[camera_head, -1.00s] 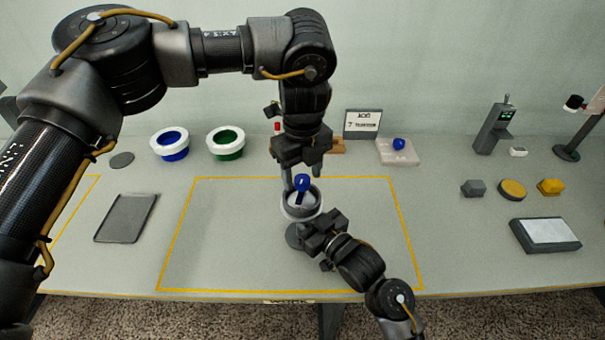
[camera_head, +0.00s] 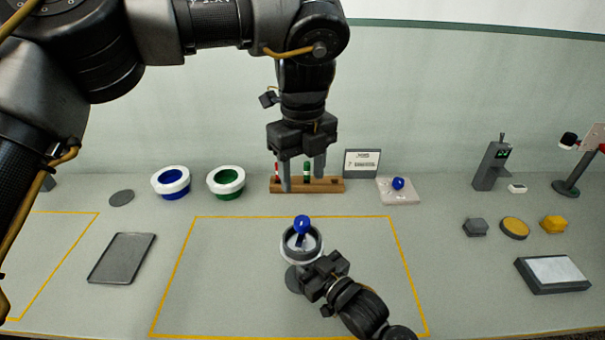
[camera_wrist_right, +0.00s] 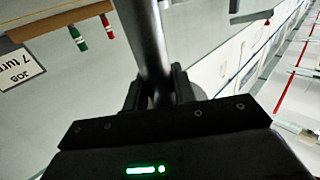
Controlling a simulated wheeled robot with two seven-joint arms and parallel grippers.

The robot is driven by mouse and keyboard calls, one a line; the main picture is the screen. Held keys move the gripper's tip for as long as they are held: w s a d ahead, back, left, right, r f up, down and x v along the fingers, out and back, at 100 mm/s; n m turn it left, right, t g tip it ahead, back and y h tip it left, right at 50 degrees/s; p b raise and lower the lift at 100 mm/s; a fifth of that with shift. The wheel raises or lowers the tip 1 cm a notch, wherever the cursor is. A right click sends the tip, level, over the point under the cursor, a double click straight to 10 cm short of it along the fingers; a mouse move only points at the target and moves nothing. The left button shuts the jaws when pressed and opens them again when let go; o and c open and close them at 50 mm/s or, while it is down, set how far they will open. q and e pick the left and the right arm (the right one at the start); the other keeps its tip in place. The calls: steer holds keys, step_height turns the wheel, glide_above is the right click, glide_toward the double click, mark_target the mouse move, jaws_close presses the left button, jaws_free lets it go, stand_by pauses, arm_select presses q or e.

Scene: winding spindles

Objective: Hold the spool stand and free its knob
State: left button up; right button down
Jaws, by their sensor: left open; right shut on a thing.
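The spool stand has a round dark base (camera_head: 293,281) and a grey-white ring-shaped top (camera_head: 287,252). Its blue knob (camera_head: 301,223) sits at the top on a dark stem, over the ring's opening. My right gripper (camera_wrist_right: 157,95) is shut on the stand's grey post (camera_wrist_right: 148,40); in the head view its jaws are beside the stand, below the ring. My left gripper (camera_head: 302,180) points down with its two fingers apart and empty. It is above the knob in the picture, apart from it, and overlaps the wooden rack behind.
A wooden rack (camera_head: 335,186) with red and green pieces stands behind, with a sign (camera_head: 362,163) beside it. A pale tray (camera_head: 408,198) holds another blue knob. The yellow-outlined area around the stand is mostly clear.

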steer(key=shift+f, duration=0.2)
steer(key=c, duration=1.1)
jaws_free()
steer(key=shift+r, duration=0.1)
steer(key=shift+o, duration=0.2)
